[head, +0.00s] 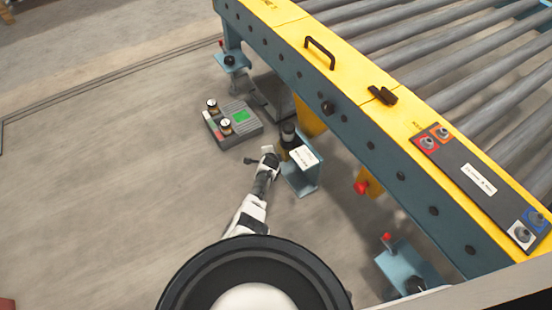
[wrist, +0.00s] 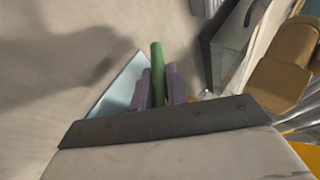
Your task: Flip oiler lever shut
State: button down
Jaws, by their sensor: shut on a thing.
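The oiler looks to be the dark-topped, amber-bodied cylinder (head: 288,138) at the blue bracket (head: 302,178) beside the conveyor frame. A white label lies on the bracket's top. My gripper (head: 267,153) is just left of the oiler, low beside the bracket. In the wrist view my gripper's two purple fingers (wrist: 158,88) are shut on a slim green bar (wrist: 156,58), which looks to be the oiler lever. Its lower end is hidden by the gripper body. In the head view the lever is too small to tell apart from my gripper.
The yellow-edged roller conveyor (head: 345,55) fills the right side. A grey box with two gauges and a green panel (head: 233,121) sits on the floor behind my gripper. The floor at left is clear.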

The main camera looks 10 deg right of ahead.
dwell(0.5)
jog(key=c, duration=1.4)
grip_release()
